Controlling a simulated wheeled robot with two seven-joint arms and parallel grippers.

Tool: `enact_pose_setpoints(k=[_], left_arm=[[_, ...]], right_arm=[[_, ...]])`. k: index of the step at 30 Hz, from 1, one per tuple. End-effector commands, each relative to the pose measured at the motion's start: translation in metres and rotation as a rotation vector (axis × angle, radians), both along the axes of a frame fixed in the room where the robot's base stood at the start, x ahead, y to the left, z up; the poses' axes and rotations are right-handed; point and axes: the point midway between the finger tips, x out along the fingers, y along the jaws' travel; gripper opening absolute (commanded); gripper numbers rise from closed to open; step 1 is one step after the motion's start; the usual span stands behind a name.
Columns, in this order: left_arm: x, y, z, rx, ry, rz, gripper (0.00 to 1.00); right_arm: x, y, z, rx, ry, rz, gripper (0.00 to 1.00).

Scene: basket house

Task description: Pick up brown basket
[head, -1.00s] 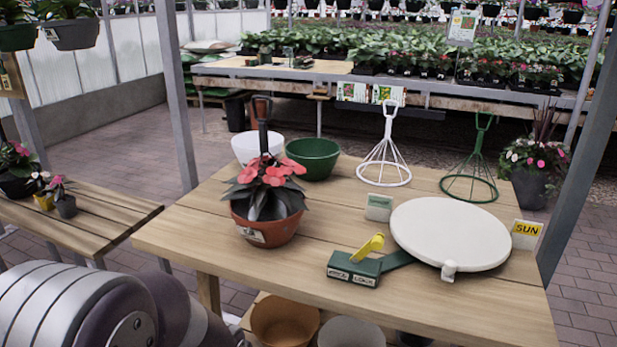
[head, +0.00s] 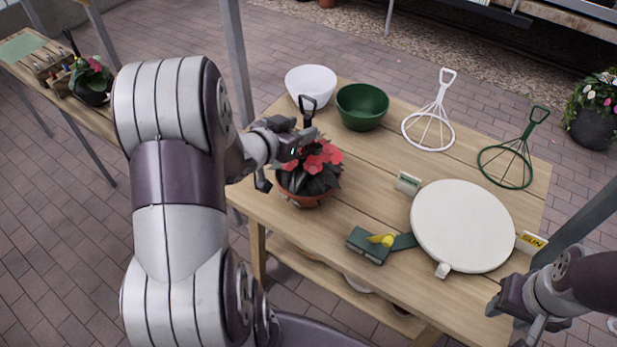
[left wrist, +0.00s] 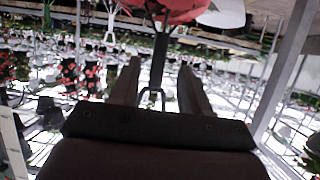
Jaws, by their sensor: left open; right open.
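The brown basket (head: 302,200) is a terracotta-brown pot with red flowers, dark leaves and an upright black handle (head: 308,105). It stands on the wooden table near its left edge. My left gripper (head: 290,148) is open beside the flowers, just below the handle top in the picture, and partly hides the handle's stem. In the left wrist view the black handle (left wrist: 157,62) lies in line with the gap between the open fingers (left wrist: 155,92), below a red bloom; I cannot tell whether they touch. My right gripper (head: 515,312) is open and empty at the table's front right.
A white bowl (head: 311,85) and a green bowl (head: 361,106) stand behind the basket. White (head: 430,122) and green (head: 510,158) wire frames stand at the back right. A round white disc (head: 462,226) and a green tool with a yellow lever (head: 370,245) lie to the right.

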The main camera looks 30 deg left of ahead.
Motion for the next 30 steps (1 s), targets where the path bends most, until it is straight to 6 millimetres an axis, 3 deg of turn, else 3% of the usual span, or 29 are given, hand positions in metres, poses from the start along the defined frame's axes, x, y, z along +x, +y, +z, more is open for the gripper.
enact_pose_setpoints(k=[9,16,17,21,30], left_arm=[[0.046,-0.008,-0.020,0.000,0.002,-0.001,0.47],[0.049,-0.008,-0.021,0.001,0.002,0.001,0.47],[0.049,-0.008,-0.021,0.001,0.002,0.001,0.44],[0.049,-0.008,-0.021,0.001,0.002,0.001,0.00],[0.049,-0.008,-0.021,0.001,0.002,0.001,0.00]], right_arm=[[0.000,0.000,0.005,0.000,-0.001,0.000,0.43],[0.000,0.000,0.004,0.000,-0.001,0.000,0.43],[0.000,0.000,0.004,0.000,-0.001,0.000,0.43],[0.000,0.000,0.004,0.000,-0.001,0.000,0.43],[0.000,0.000,0.004,0.000,-0.001,0.000,0.43]])
